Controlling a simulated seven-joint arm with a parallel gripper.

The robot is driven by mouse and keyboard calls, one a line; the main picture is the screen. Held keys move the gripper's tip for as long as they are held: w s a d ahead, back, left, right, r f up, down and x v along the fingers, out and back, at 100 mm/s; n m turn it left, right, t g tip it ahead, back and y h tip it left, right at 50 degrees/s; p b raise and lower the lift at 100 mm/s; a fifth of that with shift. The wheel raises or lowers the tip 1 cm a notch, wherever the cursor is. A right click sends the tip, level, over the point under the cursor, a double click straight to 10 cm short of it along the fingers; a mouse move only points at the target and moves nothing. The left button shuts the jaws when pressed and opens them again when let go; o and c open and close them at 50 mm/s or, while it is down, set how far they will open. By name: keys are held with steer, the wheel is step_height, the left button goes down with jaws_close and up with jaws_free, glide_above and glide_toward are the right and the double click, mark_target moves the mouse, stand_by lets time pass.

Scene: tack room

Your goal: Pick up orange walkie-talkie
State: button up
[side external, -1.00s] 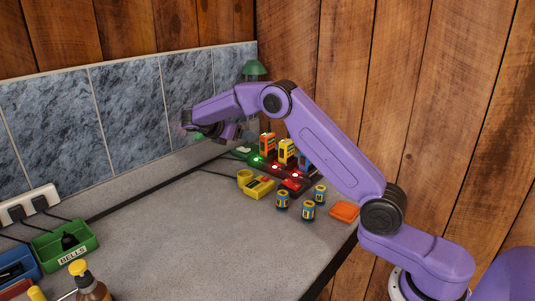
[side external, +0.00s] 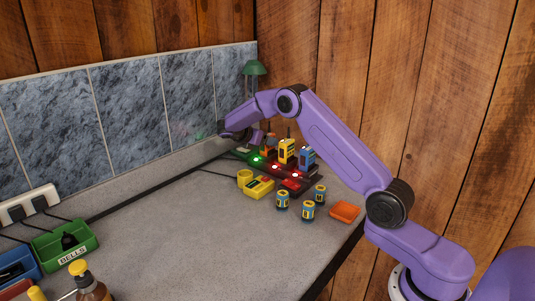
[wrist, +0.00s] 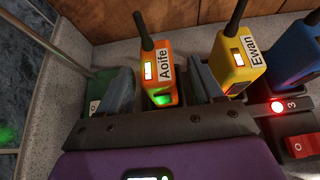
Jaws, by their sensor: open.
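The orange walkie-talkie (wrist: 160,72), labelled "Aoife", stands upright in a charging slot with its black antenna up. In the side external view it (side external: 267,151) is partly hidden by my gripper. My gripper (wrist: 160,66) is open, with one finger on each side of the orange walkie-talkie in the wrist view. I cannot tell whether either finger touches it. A green light glows at its base. The yellow walkie-talkie (wrist: 238,62), labelled "Ewan", stands just right of the right finger.
A green lamp (side external: 254,68) stands behind. The counter's middle is clear.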

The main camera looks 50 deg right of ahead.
steer(key=x, duration=0.4)
steer(key=shift+d+r, duration=0.1)
steer(key=shift+r, duration=0.05)
steer(key=c, duration=1.2)
steer(key=shift+r, duration=0.15)
